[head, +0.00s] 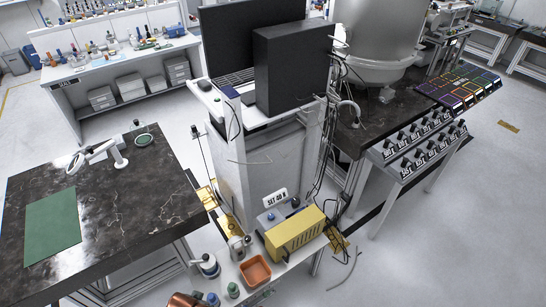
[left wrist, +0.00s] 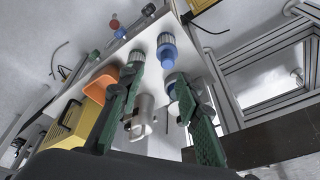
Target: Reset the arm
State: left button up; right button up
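My left gripper (left wrist: 157,78) shows in the left wrist view with its two green-padded fingers spread apart. A silver metal cylinder (left wrist: 140,118) shows in the gap between the fingers. I cannot tell whether either finger touches it; nothing is visibly clamped. I cannot make out either gripper in the head view. My right gripper shows in no view.
An orange tray (head: 255,271) and a yellow box (head: 295,232) crowd the small bench. The dark table (head: 120,205) at left holds a green mat (head: 52,226) and a white device (head: 98,152). A monitor cart (head: 265,170) stands in the middle.

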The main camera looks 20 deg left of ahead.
pick_arm(q)
jog(key=s+d+f+g+b, duration=0.1)
jog(key=s+f, duration=0.2)
jog(key=f, duration=1)
jog(key=s+f+b, duration=0.1)
jog(key=s+f, duration=0.2)
jog(key=f, duration=1)
jog(key=s+f+m+g+b, duration=0.1)
jog(key=s+f, duration=1.4)
jog(key=s, duration=0.2)
jog(key=shift+f+h, duration=0.15)
jog(key=shift+h, duration=0.15)
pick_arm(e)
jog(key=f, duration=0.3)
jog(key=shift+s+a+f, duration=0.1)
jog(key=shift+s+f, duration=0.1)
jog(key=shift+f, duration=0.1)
pick_arm(q)
jog(key=shift+d, duration=0.1)
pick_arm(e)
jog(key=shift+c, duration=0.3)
